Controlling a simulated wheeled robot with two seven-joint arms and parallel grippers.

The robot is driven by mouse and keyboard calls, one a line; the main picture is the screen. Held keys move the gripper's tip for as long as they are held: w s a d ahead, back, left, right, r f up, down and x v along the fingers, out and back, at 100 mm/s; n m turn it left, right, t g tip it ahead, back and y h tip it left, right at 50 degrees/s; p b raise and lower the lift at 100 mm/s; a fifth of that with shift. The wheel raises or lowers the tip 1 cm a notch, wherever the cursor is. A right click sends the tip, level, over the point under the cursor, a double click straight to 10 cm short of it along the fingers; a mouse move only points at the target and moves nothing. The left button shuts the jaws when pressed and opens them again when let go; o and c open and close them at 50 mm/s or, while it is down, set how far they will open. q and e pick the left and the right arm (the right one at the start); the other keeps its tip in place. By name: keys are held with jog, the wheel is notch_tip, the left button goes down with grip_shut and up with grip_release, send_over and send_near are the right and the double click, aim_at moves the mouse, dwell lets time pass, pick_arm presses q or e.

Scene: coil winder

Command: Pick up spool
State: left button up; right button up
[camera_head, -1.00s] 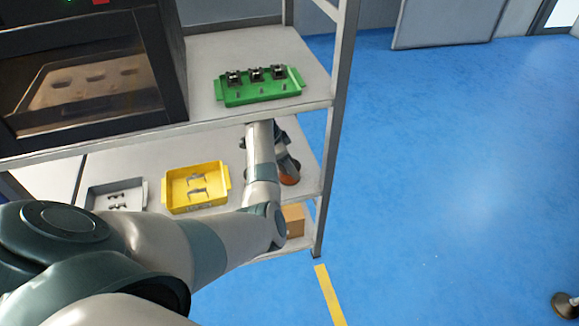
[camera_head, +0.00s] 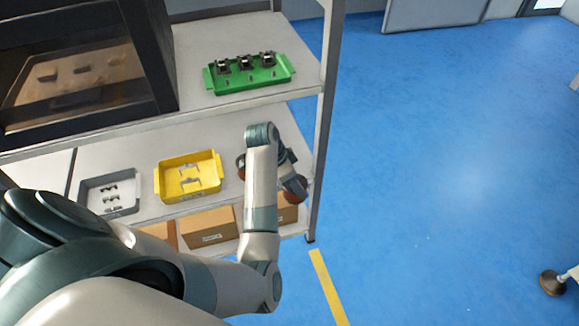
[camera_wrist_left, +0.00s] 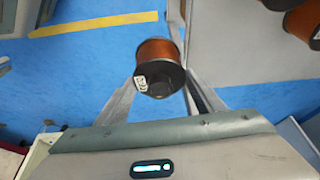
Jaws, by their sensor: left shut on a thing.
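A spool (camera_wrist_left: 158,52) with copper-coloured winding and a black flange with a white label is between the fingers of my left gripper (camera_wrist_left: 160,85) in the wrist view. The gripper is shut on it. In the head view this spool (camera_head: 295,191) is a small reddish-brown shape at the right end of the middle shelf, partly hidden by my gripper (camera_head: 290,180). Another spool (camera_head: 241,165) shows left of my forearm, partly covered. More copper spools (camera_wrist_left: 301,22) are at the top right of the wrist view. My right gripper is not in view.
A yellow tray (camera_head: 162,182) and a grey tray (camera_head: 84,192) stand on the middle shelf. A green tray (camera_head: 212,88) with black parts is above, beside a dark machine (camera_head: 150,60). Cardboard boxes (camera_head: 208,228) are below. A shelf post (camera_head: 322,130) is close right; blue floor beyond is open.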

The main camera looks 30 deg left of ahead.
pick_arm(q)
jog(key=shift+s+d, duration=0.7)
jog(key=shift+d, duration=0.2)
jog(key=shift+s+d, duration=0.35)
jog(key=shift+d, duration=0.05)
jog(key=shift+r+p, duration=0.85)
jog(key=shift+p, duration=0.45)
